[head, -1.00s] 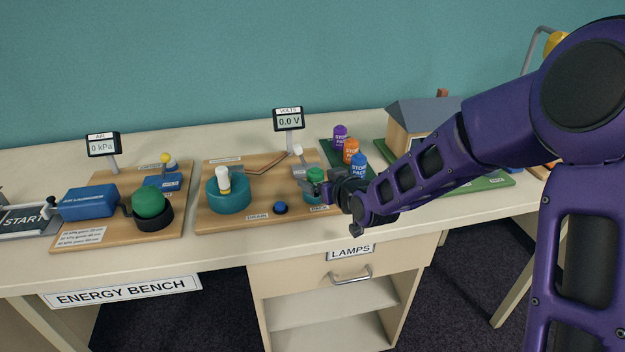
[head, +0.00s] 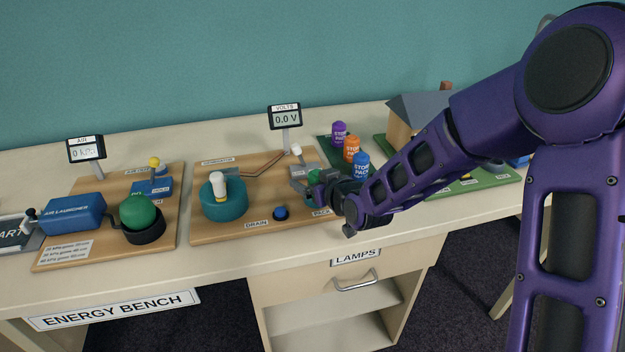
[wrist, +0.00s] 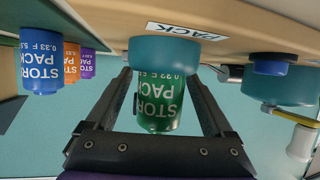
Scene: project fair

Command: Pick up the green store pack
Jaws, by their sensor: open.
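The green store pack (wrist: 160,105) stands in a round teal holder (wrist: 163,50) on the wooden board, beside the PACK label. The wrist view shows it upside down. In the head view the pack (head: 314,177) is partly hidden by my gripper (head: 324,188). My gripper (wrist: 160,82) is open, with one finger on each side of the pack. A gap shows at each finger, and I cannot see either finger touching it.
Blue (head: 361,165), orange (head: 351,149) and purple (head: 339,134) store packs stand in a row behind my gripper. A blue button (head: 281,212) and a large teal drum (head: 222,201) are to the left. A model house (head: 415,122) stands at right.

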